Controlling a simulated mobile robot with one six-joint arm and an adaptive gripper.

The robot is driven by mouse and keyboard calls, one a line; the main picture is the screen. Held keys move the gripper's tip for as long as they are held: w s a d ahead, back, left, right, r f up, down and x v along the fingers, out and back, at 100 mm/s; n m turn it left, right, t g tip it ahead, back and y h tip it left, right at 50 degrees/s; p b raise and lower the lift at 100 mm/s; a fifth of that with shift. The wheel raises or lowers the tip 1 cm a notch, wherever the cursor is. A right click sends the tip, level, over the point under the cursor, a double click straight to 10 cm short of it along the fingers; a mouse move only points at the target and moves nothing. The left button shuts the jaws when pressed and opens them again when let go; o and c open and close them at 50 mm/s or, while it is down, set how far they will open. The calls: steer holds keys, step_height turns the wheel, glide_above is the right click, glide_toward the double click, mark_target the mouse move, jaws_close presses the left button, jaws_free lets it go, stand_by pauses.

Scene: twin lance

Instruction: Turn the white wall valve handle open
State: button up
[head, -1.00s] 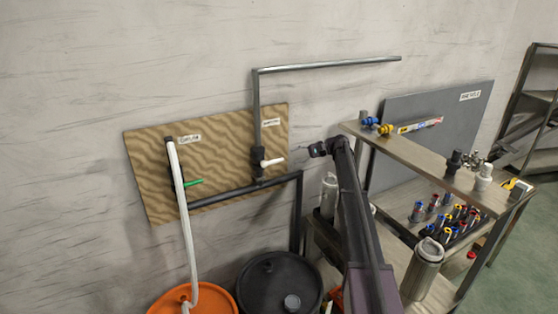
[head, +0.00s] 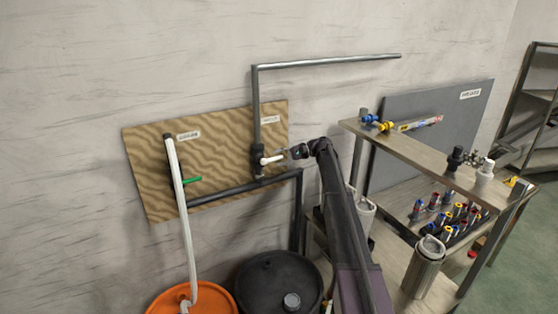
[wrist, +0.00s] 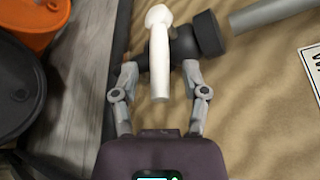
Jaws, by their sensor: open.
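The white valve handle (head: 272,160) sticks out to the right from a dark valve body on the wall board, and is roughly level in the head view. In the wrist view the white handle (wrist: 159,62) lies between the two open fingers of my gripper (wrist: 160,80), with a gap on each side. The dark valve body (wrist: 178,48) shows behind it. In the head view my gripper (head: 288,153) is at the handle's free end.
A green handle (head: 192,181) sits on the same tan board (head: 225,145), to the left. An orange drum and a black drum (head: 265,285) stand below. A wooden shelf (head: 405,150) with bottles stands to the right. Grey pipes run above and below the valve.

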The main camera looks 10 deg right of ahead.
steer(key=shift+a, duration=0.2)
jaws_close()
steer(key=shift+a+r+p, duration=0.15)
steer(key=shift+a+p, duration=0.05)
steer(key=shift+p, duration=0.15)
